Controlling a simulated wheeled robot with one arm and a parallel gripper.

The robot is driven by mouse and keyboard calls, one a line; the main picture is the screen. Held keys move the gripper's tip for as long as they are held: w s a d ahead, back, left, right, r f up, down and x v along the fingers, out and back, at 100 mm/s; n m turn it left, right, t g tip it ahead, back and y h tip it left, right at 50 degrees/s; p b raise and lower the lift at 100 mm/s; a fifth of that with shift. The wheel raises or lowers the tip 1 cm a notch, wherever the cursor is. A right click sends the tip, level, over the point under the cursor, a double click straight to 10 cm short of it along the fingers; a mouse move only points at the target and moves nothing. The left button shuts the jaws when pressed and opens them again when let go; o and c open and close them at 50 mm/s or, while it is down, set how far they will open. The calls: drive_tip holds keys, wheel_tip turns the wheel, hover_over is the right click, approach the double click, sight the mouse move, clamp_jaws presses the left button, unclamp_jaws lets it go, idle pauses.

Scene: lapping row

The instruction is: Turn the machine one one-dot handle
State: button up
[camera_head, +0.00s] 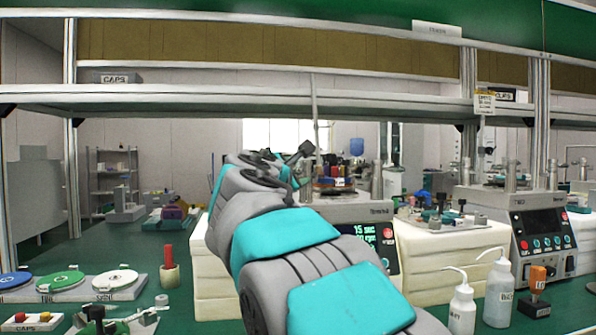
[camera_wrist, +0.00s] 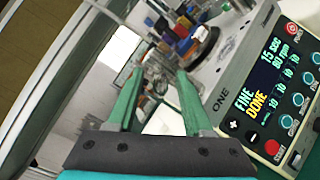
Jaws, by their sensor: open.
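Machine one (camera_wrist: 252,62), marked ONE, fills the right of the wrist view, tilted. Its lit panel (camera_wrist: 268,88) reads FINE, DONE and 15 sec. In the head view machine one (camera_head: 378,209) stands behind my arm, partly hidden. Several small coloured pieces (camera_wrist: 185,45) sit around the dark round plate (camera_wrist: 206,46) on its top. I cannot tell which part is the one-dot handle; no dot mark is readable. My gripper (camera_wrist: 158,88) is open and empty, its green fingers apart, pointing over the machine's left side. In the head view my gripper (camera_head: 300,165) is small and partly hidden by my arm.
A second machine (camera_head: 535,230) stands at right on white blocks. Two white bottles (camera_head: 463,305) and an orange-handled stamp (camera_head: 538,285) are in front. A shelf (camera_head: 270,98) spans above my arm.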

drive_tip(key=shift+w, duration=0.2)
drive_tip(key=shift+d, duration=0.1)
drive_tip(key=shift+c, duration=0.2)
clamp_jaws()
idle(1.1)
